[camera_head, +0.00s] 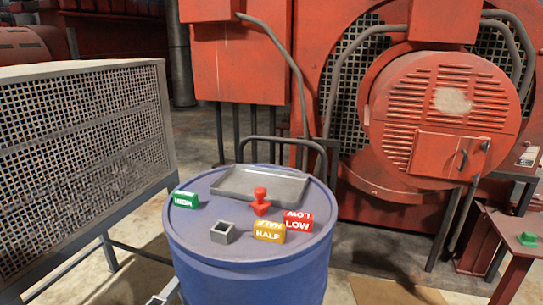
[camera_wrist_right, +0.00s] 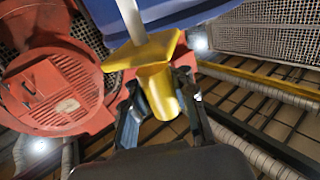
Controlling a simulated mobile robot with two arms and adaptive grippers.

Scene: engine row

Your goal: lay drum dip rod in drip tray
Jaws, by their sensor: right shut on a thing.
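In the right wrist view, my right gripper (camera_wrist_right: 160,105) is shut on the yellow handle (camera_wrist_right: 155,60) of the dip rod. Its grey shaft (camera_wrist_right: 130,18) runs out past the top edge, in front of the blue drum (camera_wrist_right: 185,12). The rod and my right gripper do not show in the head view. There, the shallow grey drip tray (camera_head: 226,186) lies empty at the back of the drum top; the blue drum (camera_head: 245,270) stands upright. My left gripper cannot be made out.
On the drum top are a red plug (camera_head: 261,200), a green HIGH block (camera_head: 186,200), a yellow HALF block (camera_head: 269,232), a red LOW block (camera_head: 298,222) and a square grey socket (camera_head: 223,233). A mesh guard (camera_head: 85,150) stands left; red machinery (camera_head: 445,115) stands behind.

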